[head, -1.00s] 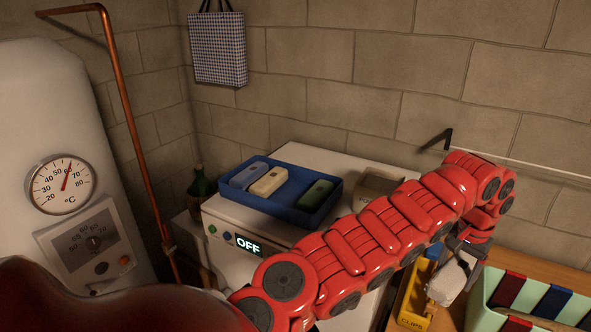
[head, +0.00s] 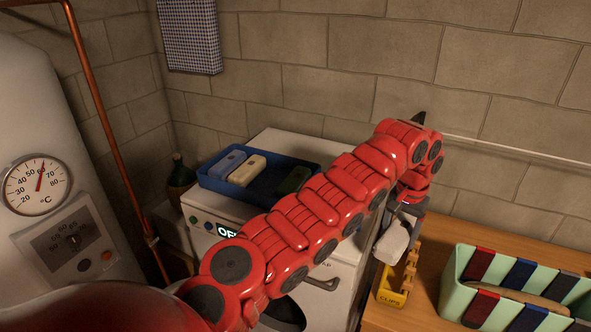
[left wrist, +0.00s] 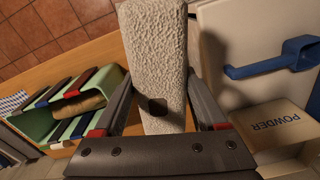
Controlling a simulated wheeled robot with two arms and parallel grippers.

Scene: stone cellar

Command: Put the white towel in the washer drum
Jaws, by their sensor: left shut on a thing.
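My left gripper (head: 402,220) is shut on the white towel (head: 393,243), a pale rough-textured bundle held in the air near the washer's right front corner. In the left wrist view the towel (left wrist: 155,55) stands between the two dark fingers of the gripper (left wrist: 160,95). The white washer (head: 275,143) stands against the wall, with a display that is partly covered by my red arm. A dark round part of the drum opening (head: 286,314) shows low on its front; my arm hides much of that front. My right gripper is not in view.
A blue tray (head: 262,193) with several items sits on the washer. A powder box (left wrist: 275,122) shows in the wrist view. On the wooden surface are a yellow clips box (head: 391,298) and a striped green crate (head: 455,275). A white heater stands left.

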